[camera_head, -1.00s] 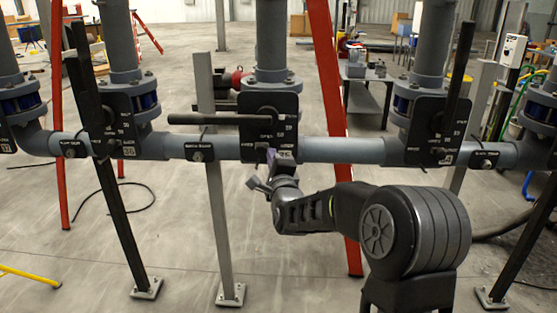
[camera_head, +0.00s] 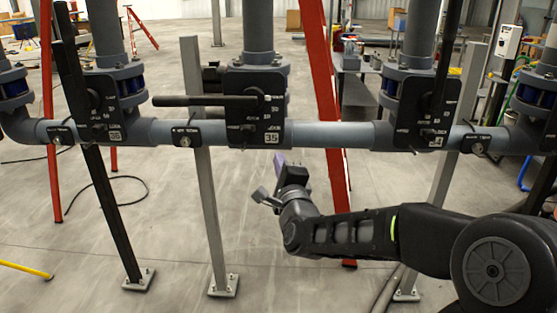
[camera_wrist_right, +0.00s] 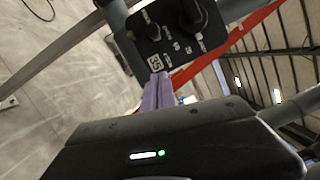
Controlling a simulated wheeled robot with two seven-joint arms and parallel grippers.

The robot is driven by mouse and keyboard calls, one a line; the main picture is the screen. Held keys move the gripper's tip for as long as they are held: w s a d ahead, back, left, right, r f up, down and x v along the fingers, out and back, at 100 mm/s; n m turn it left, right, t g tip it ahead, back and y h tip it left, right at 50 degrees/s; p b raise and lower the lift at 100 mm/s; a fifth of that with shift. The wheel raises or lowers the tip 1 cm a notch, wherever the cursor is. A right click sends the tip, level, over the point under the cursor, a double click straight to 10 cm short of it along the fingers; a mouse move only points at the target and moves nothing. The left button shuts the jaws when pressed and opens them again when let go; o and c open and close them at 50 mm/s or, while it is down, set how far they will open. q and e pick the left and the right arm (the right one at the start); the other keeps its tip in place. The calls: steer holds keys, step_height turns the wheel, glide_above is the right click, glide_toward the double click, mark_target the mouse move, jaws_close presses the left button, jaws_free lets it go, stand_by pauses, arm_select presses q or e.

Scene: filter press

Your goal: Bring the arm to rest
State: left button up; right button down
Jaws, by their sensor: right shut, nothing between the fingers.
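My right arm comes in from the lower right in the head view. Its right gripper (camera_head: 279,160) hangs just below and right of the middle valve plate marked 35 (camera_head: 257,108), in front of the horizontal pipe, apparently apart from the plate. In the right wrist view the purple fingers (camera_wrist_right: 157,92) are together with nothing between them and point toward plate 35 (camera_wrist_right: 173,35). The middle valve's black lever (camera_head: 205,101) lies horizontal, pointing left. My left gripper is not in view.
A grey horizontal pipe (camera_head: 335,135) crosses ahead. The left (camera_head: 68,65) and right (camera_head: 447,60) valve levers stand near upright. Grey support posts (camera_head: 207,190) and a red ladder leg (camera_head: 322,80) stand nearby. The floor (camera_head: 150,240) at left front is mostly clear.

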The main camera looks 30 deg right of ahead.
stand_by(0.5)
steer(key=s+a+f+n+g+y+p, duration=0.2)
steer(key=a+f+n+g+y, duration=0.2)
steer(key=a+f+n, duration=0.85)
steer(key=s+a+f+n+g+y+p, duration=0.2)
steer(key=a+f+n+g+y, duration=0.45)
steer(key=f, duration=0.95)
steer(key=s+a+f+n+g+p, duration=0.1)
steer(key=s+a+f, duration=0.3)
steer(key=s, duration=0.4)
steer(key=s+a+f+n+g+y+p, duration=0.1)
steer(key=s+a+f+n+g+p, duration=0.1)
steer(key=s+a+f, duration=0.3)
steer(key=s+a+f+n+g+p, duration=0.1)
steer(key=s+a+f, duration=0.4)
steer(key=s, duration=0.7)
steer(key=shift+a+f+n+g+p, duration=0.2)
steer(key=shift+a+n+g+p, duration=0.25)
steer(key=shift+g+p, duration=0.5)
